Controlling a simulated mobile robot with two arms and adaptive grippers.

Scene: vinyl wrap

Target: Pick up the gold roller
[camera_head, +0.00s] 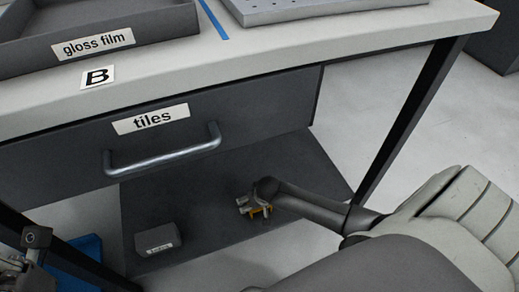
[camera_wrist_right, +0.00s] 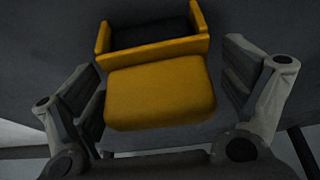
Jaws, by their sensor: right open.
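The gold roller (camera_wrist_right: 160,92) shows in the right wrist view as a rounded gold block, with a gold frame with raised ends and a dark middle just behind it. I cannot tell whether block and frame are one piece. My right gripper (camera_wrist_right: 165,100) is open, with one finger on each side of the block and a gap on both sides. In the head view my right gripper (camera_head: 250,201) is low under the table, over the dark shelf, and mostly hides the gold roller (camera_head: 261,211). Part of my left gripper (camera_head: 30,255) shows at the lower left edge.
A grey block with a label (camera_head: 158,240) lies on the dark shelf (camera_head: 200,190), left of my right gripper. The "tiles" drawer (camera_head: 60,148) with its bar handle is above. A black table leg (camera_head: 412,115) stands near my right arm. A blue thing (camera_head: 85,255) is at lower left.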

